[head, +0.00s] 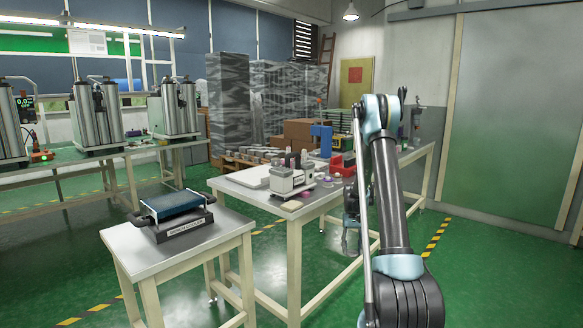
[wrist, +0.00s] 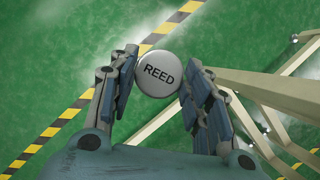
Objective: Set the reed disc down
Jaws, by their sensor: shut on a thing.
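The reed disc (wrist: 159,73) is a round pale grey disc marked REED in dark letters. It shows in the wrist view, pinched between the two dark padded fingers of my gripper (wrist: 158,88). The gripper is shut on its left and right sides. Green floor lies behind the disc in that view, with no surface seen touching it. In the head view my gripper hangs low behind my arm, beside the long workbench (head: 330,205); the disc cannot be made out there.
A small table (head: 120,250) at the front left carries a blue-topped device (head: 172,203). The long workbench holds a white machine (head: 292,178), small discs and a red bin (head: 343,165). Bench legs (wrist: 270,88) stand right of my gripper. Floor at the right is clear.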

